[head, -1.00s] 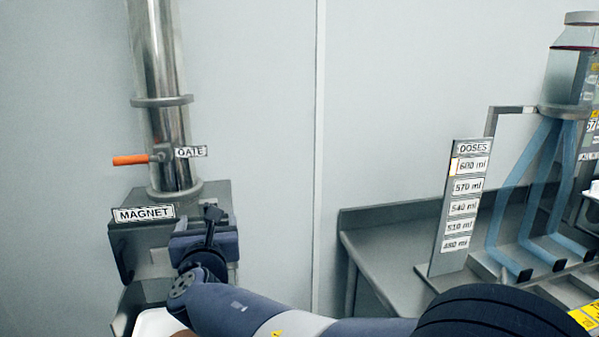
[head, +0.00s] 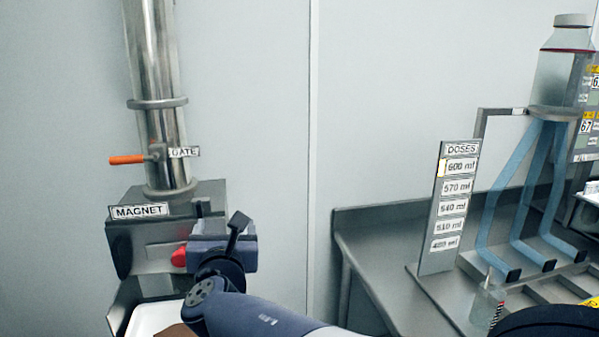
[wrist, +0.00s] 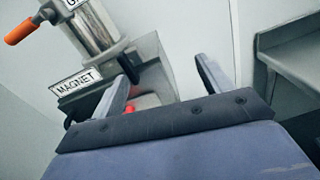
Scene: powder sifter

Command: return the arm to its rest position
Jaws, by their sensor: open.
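My gripper (head: 222,238) is in front of the right part of the grey magnet housing (head: 145,252). In the wrist view its two fingers (wrist: 165,75) stand wide apart with nothing held between them. A red knob (head: 179,256) shows on the housing just left of my gripper; it also shows in the wrist view (wrist: 130,107), near the left finger. I cannot tell whether a finger touches the housing. My forearm runs to the lower right of the head view.
A steel pipe (head: 155,70) with an orange gate handle (head: 127,160) rises above the housing. A white tray (head: 150,318) holding something brown is below. To the right, a steel bench (head: 375,245) carries a doses board (head: 445,215), blue tubes (head: 508,190) and a bottle (head: 565,65).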

